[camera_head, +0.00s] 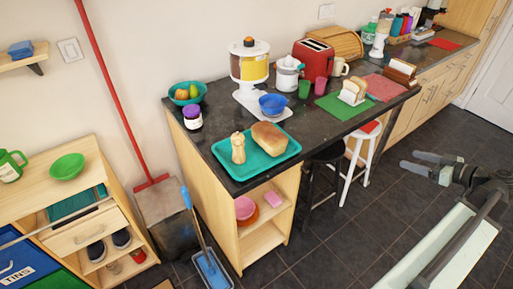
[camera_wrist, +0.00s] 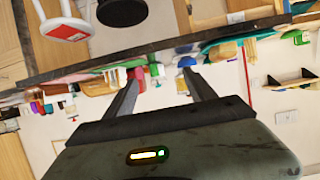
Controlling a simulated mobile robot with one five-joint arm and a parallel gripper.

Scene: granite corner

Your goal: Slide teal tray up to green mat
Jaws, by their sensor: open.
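The teal tray (camera_head: 278,163) lies flat on the dark counter near its left front corner. A loaf of bread (camera_head: 269,136) and a pale bottle-shaped item (camera_head: 238,148) stand on it. The green mat (camera_head: 333,109) lies farther right and back on the same counter, apart from the tray, with a toast rack (camera_head: 352,91) at its right part. My gripper (camera_head: 412,160) is at the right, out over the floor, away from the counter and tray. In the wrist view my gripper (camera_wrist: 158,84) has its two fingers apart with nothing held; that view is rolled over.
A blue bowl (camera_head: 273,105) in front of a cereal dispenser (camera_head: 248,70), plus green and pink cups, stand behind the gap between tray and mat. A jar (camera_head: 193,117) stands left of the tray. Black and white stools (camera_head: 357,147) stand at the counter's front.

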